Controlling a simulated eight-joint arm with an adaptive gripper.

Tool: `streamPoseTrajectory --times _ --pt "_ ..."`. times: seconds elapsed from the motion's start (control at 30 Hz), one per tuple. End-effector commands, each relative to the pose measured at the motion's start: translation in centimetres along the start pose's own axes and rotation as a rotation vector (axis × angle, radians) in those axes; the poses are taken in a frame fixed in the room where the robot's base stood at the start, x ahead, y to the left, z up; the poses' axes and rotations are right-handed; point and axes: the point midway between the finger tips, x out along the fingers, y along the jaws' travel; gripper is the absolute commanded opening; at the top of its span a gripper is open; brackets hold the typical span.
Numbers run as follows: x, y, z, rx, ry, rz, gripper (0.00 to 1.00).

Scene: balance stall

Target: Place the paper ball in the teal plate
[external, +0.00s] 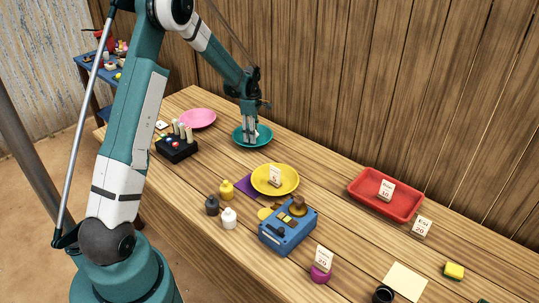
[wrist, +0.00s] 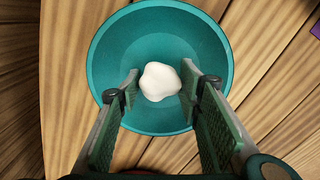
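The white paper ball (wrist: 160,81) shows in the wrist view between my fingertips, against the inside of the teal plate (wrist: 113,45). My gripper (wrist: 160,83) has a finger on each side of the ball, and the ball fills the gap between the tips, so it looks shut on it. In the external view the teal plate (external: 265,131) lies on the wooden counter toward the back, and my gripper (external: 250,138) points down over it. The fingers mostly hide the ball there. I cannot tell whether the ball touches the plate's bottom.
A pink plate (external: 198,118) lies left of the teal plate, with a black rack (external: 176,150) in front. A yellow plate (external: 285,184), a blue scale (external: 287,236) and small weights (external: 228,218) lie nearer. A red tray (external: 400,208) is at the right, beside the wooden wall.

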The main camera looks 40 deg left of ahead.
Motion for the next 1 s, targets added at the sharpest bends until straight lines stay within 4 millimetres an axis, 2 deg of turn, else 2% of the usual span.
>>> streamPoseTrajectory --times 0.57,0.77,1.0 --pt "-0.5 0.0 0.0 0.0 0.0 0.0 0.45" --pt "-2.4 0.0 0.0 0.0 0.0 0.0 0.45" --pt "-6.1 0.0 0.0 0.0 0.0 0.0 0.45"
